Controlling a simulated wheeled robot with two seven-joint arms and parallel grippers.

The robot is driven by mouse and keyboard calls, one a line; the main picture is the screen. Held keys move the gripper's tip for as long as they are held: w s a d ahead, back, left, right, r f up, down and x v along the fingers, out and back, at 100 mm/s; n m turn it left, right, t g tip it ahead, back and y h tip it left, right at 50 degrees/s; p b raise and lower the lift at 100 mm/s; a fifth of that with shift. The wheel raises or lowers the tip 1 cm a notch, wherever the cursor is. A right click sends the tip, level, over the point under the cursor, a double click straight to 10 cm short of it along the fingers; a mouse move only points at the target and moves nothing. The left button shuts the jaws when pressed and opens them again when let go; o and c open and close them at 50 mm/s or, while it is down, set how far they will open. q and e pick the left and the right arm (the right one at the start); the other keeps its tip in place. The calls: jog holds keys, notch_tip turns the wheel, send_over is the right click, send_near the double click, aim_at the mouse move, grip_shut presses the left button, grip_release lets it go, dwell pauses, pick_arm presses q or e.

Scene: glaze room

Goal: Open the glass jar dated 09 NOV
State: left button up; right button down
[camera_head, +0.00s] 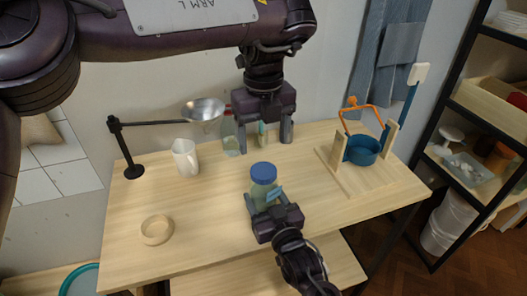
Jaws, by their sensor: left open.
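A glass jar with a blue lid (263,173) stands upright near the middle of the table, with a light blue tag at its right side. Any date on it is too small to read. My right gripper (268,200) comes from the front, with its fingers at either side of the jar's lower body; I cannot tell whether they press on it. My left gripper (264,138) points down behind the blue-lidded jar, open. A second glass jar (230,141) stands beside its left finger, partly hidden, and a small greenish thing (262,130) shows between its fingers.
A white mug (185,158), a black stand (130,165) with a metal bowl (204,109) on its arm, and a wooden ring (157,229) are on the left. A wooden rack (365,183) with a blue pot (362,150) stands right. The table's left front is mostly clear.

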aim_at(263, 170)
pick_arm(q)
jog(key=m, duration=0.4)
jog(key=shift+m, duration=0.4)
jog(key=m, duration=0.4)
jog(key=shift+d+m, duration=0.1)
jog(key=shift+m, duration=0.3)
jog(key=m, duration=0.6)
jog(key=shift+m, duration=0.4)
jog(key=m, duration=0.4)
jog(key=shift+m, duration=0.3)
jog(key=m, duration=1.1)
jog(key=shift+s, duration=0.1)
jog(key=shift+m, duration=0.3)
jog(key=shift+f, duration=4)
